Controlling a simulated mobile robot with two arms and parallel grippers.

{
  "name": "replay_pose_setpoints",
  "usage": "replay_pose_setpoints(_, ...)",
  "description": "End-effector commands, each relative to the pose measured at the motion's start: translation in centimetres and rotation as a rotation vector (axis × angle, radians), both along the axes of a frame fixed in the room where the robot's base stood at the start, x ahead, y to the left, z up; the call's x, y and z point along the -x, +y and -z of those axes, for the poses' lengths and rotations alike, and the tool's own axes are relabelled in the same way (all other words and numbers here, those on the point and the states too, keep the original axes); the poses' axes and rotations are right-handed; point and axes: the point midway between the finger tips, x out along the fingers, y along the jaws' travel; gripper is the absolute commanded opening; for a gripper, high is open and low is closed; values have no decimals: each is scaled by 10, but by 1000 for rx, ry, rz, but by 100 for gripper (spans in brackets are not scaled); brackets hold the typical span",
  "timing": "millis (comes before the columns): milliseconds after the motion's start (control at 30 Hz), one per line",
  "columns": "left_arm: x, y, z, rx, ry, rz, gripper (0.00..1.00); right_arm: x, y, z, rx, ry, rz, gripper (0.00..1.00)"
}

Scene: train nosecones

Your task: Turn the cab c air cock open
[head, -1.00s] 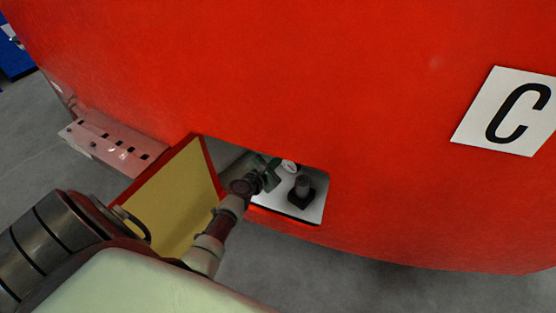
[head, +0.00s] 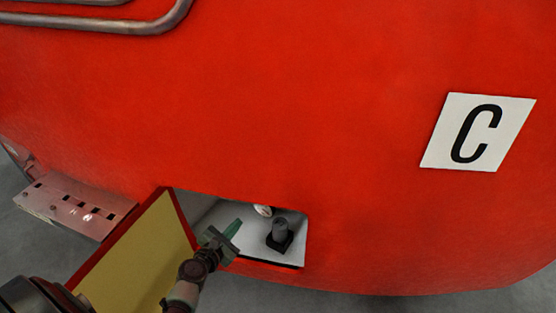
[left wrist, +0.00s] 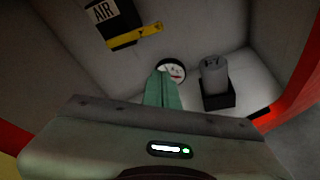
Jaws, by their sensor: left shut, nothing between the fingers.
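The cab C nosecone (head: 330,130) is red with a white "C" plate (head: 478,132). Low in it is an open recess. In the left wrist view, a yellow handle (left wrist: 140,36), seemingly the air cock, lies nearly level, tilted up to the right, beside a black "AIR" label (left wrist: 104,12). The handle is not visible in the head view. My left gripper (head: 234,228) is at the recess opening, shut and empty. In the wrist view its green fingertips (left wrist: 163,88) are below the handle and apart from it in the picture. My right gripper is not in view.
A white gauge (left wrist: 171,71) and a grey cylinder on a black base (left wrist: 214,80) are inside the recess. The open hatch door (head: 140,250), yellow inside with a red edge, stands left of the opening, close to my arm. A pink perforated step (head: 75,203) is farther left.

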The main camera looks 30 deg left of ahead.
Motion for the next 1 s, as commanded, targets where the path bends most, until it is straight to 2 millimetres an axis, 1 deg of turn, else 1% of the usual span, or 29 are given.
replay_pose_setpoints(100, 0, 0, 0, 0, 0, 1, 0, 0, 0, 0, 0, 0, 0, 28)
replay_pose_setpoints(167, 1, -2, 4, -9, 8, 6, 0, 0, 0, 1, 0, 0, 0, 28)
replay_pose_setpoints(267, 7, -11, 28, -73, 60, 43, 0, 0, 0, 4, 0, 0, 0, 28)
replay_pose_setpoints(367, 23, -29, 77, -220, 169, 136, 0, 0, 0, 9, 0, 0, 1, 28)
replay_pose_setpoints(400, 33, -39, 102, -301, 223, 193, 0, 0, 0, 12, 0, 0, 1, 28)
replay_pose_setpoints(467, 53, -55, 141, -433, 308, 296, 0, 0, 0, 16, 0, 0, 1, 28)
replay_pose_setpoints(500, 68, -66, 167, -525, 361, 373, 0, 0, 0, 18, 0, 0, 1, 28)
replay_pose_setpoints(567, 92, -80, 203, -662, 434, 499, 0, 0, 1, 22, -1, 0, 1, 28)
replay_pose_setpoints(600, 110, -90, 226, -752, 477, 589, 0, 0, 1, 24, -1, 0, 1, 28)
replay_pose_setpoints(667, 141, -103, 260, -885, 533, 736, 0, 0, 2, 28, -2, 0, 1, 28)
replay_pose_setpoints(700, 162, -111, 280, -975, 564, 841, 0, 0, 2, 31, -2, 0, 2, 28)
replay_pose_setpoints(767, 196, -122, 310, -1107, 599, 1009, 0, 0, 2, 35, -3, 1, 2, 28)
replay_pose_setpoints(800, 220, -128, 328, -1194, 613, 1128, 0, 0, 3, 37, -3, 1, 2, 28)
replay_pose_setpoints(867, 258, -136, 353, -1322, 620, 1316, 0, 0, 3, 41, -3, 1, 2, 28)
replay_pose_setpoints(900, 284, -140, 368, -1403, 614, 1444, 0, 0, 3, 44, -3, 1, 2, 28)
replay_pose_setpoints(967, 320, -144, 387, -1515, 588, 1633, 0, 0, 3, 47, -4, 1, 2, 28)
replay_pose_setpoints(1000, 343, -146, 397, -1580, 562, 1752, 0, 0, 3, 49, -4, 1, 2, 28)
